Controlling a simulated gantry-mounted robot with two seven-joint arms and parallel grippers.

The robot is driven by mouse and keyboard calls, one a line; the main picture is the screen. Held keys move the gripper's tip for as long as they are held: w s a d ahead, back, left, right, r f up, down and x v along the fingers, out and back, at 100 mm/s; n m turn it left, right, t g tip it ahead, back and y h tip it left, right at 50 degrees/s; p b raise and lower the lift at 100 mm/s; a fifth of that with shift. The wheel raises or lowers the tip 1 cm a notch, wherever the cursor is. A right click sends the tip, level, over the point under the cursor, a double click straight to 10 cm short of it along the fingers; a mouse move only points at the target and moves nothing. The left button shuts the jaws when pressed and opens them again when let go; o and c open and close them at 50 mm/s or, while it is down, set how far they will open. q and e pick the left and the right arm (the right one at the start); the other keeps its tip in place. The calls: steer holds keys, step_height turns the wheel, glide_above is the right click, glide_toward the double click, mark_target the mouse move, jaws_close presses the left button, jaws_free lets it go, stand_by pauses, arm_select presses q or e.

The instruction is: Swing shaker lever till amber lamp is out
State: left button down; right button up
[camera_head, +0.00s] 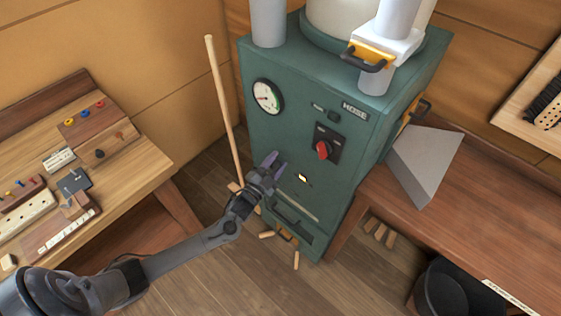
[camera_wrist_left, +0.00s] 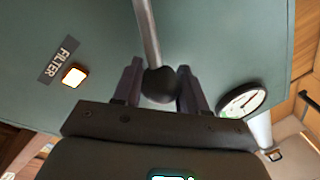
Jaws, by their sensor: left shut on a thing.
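The green cabinet (camera_head: 350,185) stands at the middle of the head view. The amber lamp (camera_head: 303,177) glows on its front; in the left wrist view it is lit beside a FILTER label (camera_wrist_left: 60,60). My left gripper (camera_head: 275,164) is at the cabinet's front, left of the lamp. In the left wrist view its fingers (camera_wrist_left: 158,88) are shut on the black ball knob (camera_wrist_left: 159,85) of the shaker lever, whose grey rod (camera_wrist_left: 147,32) runs to the top edge. The lever cannot be made out in the head view. My right gripper is in neither view.
A gauge (camera_head: 267,96) and a red rotary switch (camera_head: 323,150) sit on the cabinet front. A wooden pole (camera_head: 222,108) leans at its left. Benches flank it: one with tools (camera_head: 140,165), one with a grey wedge-shaped piece (camera_head: 425,160). Wood pieces (camera_head: 267,234) lie on the floor.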

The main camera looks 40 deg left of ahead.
arm_select(q)
steer(key=shift+d, duration=0.1)
steer(key=c, duration=0.6)
jaws_free()
steer(key=shift+c, duration=0.2)
steer(key=shift+s, duration=0.1)
steer(key=s+f+p, duration=0.1)
steer(key=s, duration=0.9)
steer(key=shift+s+d+f, duration=0.25)
steer(key=shift+d+f, duration=0.1)
steer(key=shift+f, duration=0.05)
